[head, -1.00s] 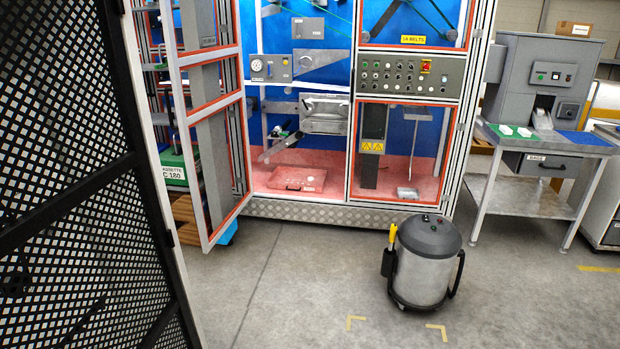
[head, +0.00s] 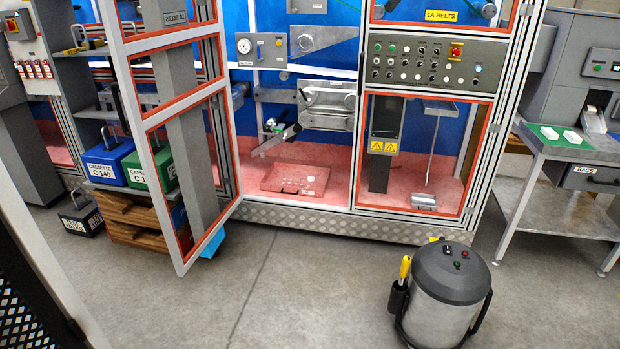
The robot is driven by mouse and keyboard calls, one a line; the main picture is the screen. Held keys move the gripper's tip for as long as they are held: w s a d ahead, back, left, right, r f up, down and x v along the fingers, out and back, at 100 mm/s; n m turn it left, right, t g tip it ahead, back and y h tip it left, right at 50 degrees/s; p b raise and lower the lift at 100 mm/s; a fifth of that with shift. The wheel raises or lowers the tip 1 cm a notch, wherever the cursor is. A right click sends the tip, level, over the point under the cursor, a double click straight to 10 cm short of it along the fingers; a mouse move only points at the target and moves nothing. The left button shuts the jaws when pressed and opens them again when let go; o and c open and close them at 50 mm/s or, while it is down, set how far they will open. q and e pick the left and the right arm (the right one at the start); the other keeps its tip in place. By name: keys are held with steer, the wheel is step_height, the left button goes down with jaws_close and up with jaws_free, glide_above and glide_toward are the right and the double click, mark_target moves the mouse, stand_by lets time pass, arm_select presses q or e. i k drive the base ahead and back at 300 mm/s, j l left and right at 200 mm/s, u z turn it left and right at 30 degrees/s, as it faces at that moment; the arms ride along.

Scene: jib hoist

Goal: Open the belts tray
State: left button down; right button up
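A flat reddish tray-like panel (head: 295,179) with a dark front handle and several small pale marks lies on the red floor of the open left bay. It bears no readable name, so I cannot tell whether it is the belts tray. The bay's orange-edged glazed door (head: 163,113) stands swung open toward me on the left. Neither of my grippers is in view.
A round metal vacuum-like canister (head: 440,300) stands on the floor at front right. A black mesh panel (head: 25,305) fills the lower left corner. Blue and green cassettes (head: 110,163) sit left of the open door.

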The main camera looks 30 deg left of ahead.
mark_target(289, 178)
steer(key=i+j, duration=0.2)
steer(key=i, duration=0.25)
steer(key=i+j, duration=0.2)
steer(key=i, duration=0.25)
steer(key=i+j, duration=0.2)
steer(key=i, duration=0.25)
steer(key=i+j, duration=1.55)
steer(key=j+u, duration=0.05)
